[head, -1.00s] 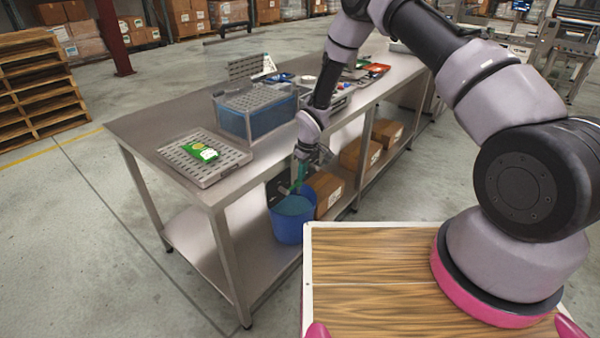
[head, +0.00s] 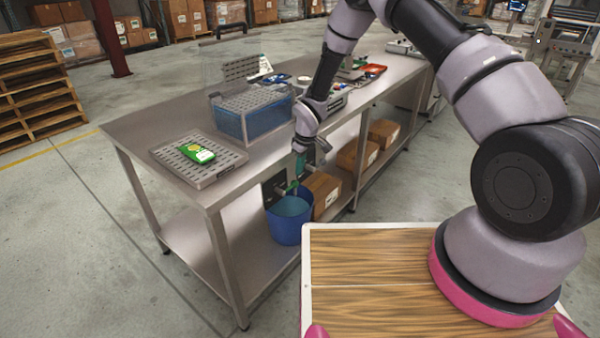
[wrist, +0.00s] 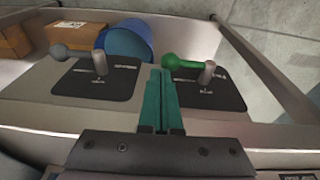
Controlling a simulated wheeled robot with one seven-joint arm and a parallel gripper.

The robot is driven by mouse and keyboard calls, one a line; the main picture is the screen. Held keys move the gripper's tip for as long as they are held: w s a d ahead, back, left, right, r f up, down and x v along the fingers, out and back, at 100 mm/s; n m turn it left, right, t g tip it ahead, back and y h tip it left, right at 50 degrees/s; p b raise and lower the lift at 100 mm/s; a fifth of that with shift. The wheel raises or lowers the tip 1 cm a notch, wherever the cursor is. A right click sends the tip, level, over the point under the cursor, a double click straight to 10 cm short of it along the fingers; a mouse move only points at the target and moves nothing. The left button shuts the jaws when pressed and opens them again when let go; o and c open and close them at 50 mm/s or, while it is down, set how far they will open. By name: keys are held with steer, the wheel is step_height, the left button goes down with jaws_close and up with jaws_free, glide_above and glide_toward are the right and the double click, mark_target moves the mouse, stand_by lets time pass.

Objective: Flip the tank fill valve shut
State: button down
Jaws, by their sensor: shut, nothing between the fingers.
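In the wrist view, two levers sit on dark labelled plates on the table's side. The right plate (wrist: 205,90) carries a green-handled lever (wrist: 182,63); the left plate (wrist: 95,82) carries a grey-handled lever (wrist: 75,53). Both handles point left from their posts; the labels are too small to read. The green handle also shows in the head view (head: 291,187), above the blue bucket (head: 289,222). My gripper (wrist: 160,76), with teal fingers, is shut and empty between the levers, its tips close to the green knob; contact is unclear. The tank (head: 252,118) holds blue liquid on the table.
The steel table (head: 130,135) bears a perforated tray (head: 172,162) with a green packet (head: 197,152). Cardboard boxes (head: 323,192) stand on the lower shelf by the bucket. A pallet stack (head: 38,90) is at left; the floor before the table is clear.

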steer(key=d+r+m+t, duration=0.1)
steer(key=d+r, duration=0.4)
steer(key=r, duration=0.8)
steer(key=d+r+m, duration=0.1)
steer(key=d+r, duration=0.3)
steer(key=r, duration=0.8)
steer(key=s+d+r+m+t, duration=0.1)
steer(key=s+d+r+m, duration=0.2)
steer(key=r, duration=0.5)
steer(key=s+d+r+m+t, duration=0.1)
steer(key=s+d+r+m, duration=0.1)
steer(key=s+d+r, duration=0.35)
steer(key=s+d+r+m+t, duration=0.1)
steer(key=s+d+r+m, duration=0.2)
steer(key=s+r, duration=0.3)
steer(key=s+d+r+m+t, duration=0.1)
steer(key=s+d+r+m, duration=0.3)
steer(key=s, duration=1.1)
step_height(320, 180, up, 4)
steer(key=shift+s+d+f+m+t, duration=0.25)
steer(key=shift+s+d+m+t, duration=0.05)
steer(key=shift+d, duration=0.65)
